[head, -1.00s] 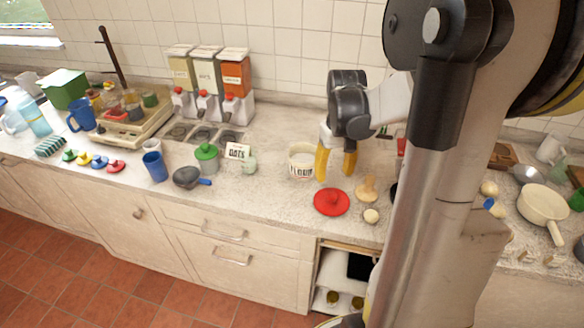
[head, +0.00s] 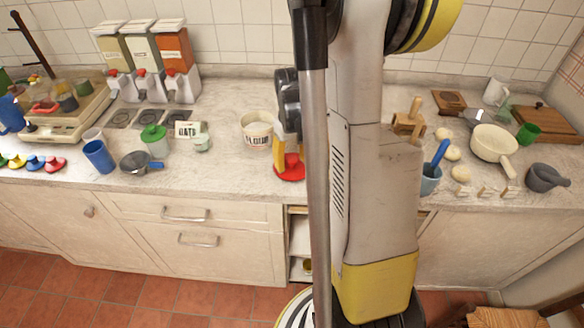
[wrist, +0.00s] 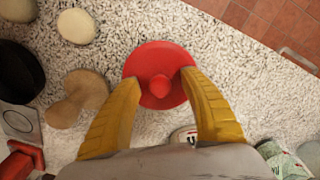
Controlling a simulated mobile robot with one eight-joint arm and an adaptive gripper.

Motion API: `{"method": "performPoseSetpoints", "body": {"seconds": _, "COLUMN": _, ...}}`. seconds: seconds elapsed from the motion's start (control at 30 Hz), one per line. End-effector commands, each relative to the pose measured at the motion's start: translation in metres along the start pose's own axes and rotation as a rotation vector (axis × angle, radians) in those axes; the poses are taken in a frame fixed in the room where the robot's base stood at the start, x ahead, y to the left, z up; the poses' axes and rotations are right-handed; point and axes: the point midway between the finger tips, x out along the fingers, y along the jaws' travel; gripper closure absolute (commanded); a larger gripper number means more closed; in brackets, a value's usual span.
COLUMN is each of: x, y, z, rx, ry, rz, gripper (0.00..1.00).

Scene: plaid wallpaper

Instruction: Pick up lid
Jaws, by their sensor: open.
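The red lid (wrist: 150,57), a round disc with a knob (wrist: 160,86) in its middle, lies on the speckled counter in the wrist view. My gripper (wrist: 160,79) is open above it, its yellow fingers on either side of the knob and their tips over the lid's left and right edges. I cannot tell whether the fingertips touch the lid. In the head view, part of the red lid (head: 291,173) shows beside my arm, below a yellow finger of my gripper (head: 281,152); my arm hides the rest.
The white flour crock (head: 257,133) stands just left of my gripper. Round pale items (wrist: 76,26) and a wooden piece (wrist: 77,98) lie left of the lid in the wrist view.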

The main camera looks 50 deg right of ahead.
Motion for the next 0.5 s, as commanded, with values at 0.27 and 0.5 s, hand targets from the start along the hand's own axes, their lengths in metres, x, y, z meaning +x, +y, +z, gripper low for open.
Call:
{"method": "performPoseSetpoints", "body": {"seconds": 0.27, "x": -0.0007, "y": 0.0, "z": 0.0, "rx": 0.0, "ry": 0.0, "rz": 0.0, "gripper": 0.97}}
{"method": "performPoseSetpoints", "body": {"seconds": 0.5, "x": -0.0008, "y": 0.0, "z": 0.0001, "rx": 0.0, "ry": 0.0, "rz": 0.0, "gripper": 0.98}}
